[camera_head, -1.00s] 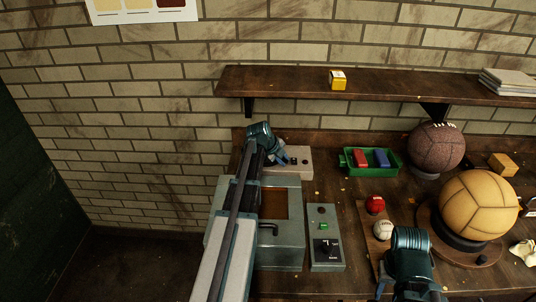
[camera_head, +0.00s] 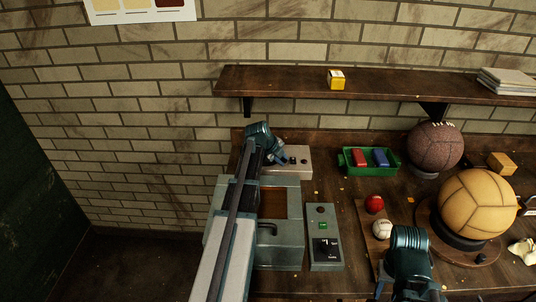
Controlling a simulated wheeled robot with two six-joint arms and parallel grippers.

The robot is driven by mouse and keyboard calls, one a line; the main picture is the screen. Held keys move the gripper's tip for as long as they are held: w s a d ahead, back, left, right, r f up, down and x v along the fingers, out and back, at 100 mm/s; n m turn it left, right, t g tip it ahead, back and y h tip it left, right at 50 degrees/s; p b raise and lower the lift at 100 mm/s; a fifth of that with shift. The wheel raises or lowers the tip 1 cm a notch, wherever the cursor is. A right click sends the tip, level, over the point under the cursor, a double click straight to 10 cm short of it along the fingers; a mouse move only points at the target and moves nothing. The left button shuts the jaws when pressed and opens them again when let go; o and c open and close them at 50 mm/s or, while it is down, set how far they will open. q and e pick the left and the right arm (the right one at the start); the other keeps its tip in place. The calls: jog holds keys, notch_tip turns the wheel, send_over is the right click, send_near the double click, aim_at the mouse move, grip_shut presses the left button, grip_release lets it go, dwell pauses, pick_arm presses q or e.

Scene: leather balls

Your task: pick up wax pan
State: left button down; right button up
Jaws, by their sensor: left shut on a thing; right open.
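A grey metal box (camera_head: 280,253) with a front handle and a brown, wax-coloured rectangle (camera_head: 273,204) in its top stands at the left of the bench. I cannot tell whether this brown area is the wax pan; my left arm covers part of the box. My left gripper (camera_head: 279,158) is beyond the box, beside a pale switch box (camera_head: 299,157). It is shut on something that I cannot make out. My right gripper (camera_head: 405,280) is open, low at the front of the bench near the white ball, its fingers mostly hidden by its own wrist.
A control panel (camera_head: 324,263) stands right of the grey box. A red ball (camera_head: 374,204), white ball (camera_head: 382,229), green tray (camera_head: 350,168), yellow ball (camera_head: 478,203) and brown ball (camera_head: 436,146) crowd the right. A shelf (camera_head: 390,84) overhangs the back.

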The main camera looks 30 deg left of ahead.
pick_arm(q)
notch_tip(320, 180, up, 10)
jog(key=p, duration=1)
jog(key=shift+f+b, duration=0.95)
jog(key=shift+r, duration=0.1)
jog(key=shift+d, duration=0.1)
